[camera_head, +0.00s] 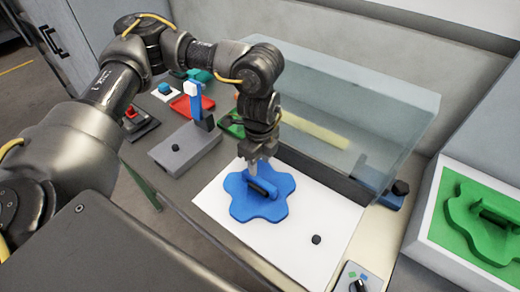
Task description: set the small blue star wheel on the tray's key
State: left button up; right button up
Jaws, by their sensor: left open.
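The blue star wheel (277,208) has rounded lobes and lies flat on the left part of the white tray (300,255). A raised blue and black handle stands across its middle. A small black peg (316,239), perhaps the key, stands on the bare right part of the tray, apart from the wheel. My left gripper (257,167) is open and empty, pointing down just above the wheel's handle. Whether its fingertips touch the handle, I cannot tell. The underside of the wheel is hidden. My right gripper is out of view.
A clear cover (350,95) stands behind the tray. A green star wheel (485,222) lies in a pale-framed holder at the right. A grey block (180,150) with a blue and white lever stands to the left. A dial box (357,278) is at the front edge.

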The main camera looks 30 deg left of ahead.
pick_arm(q)
notch_tip(320, 180, up, 6)
jog(key=shift+f, duration=0.15)
dwell(0.6)
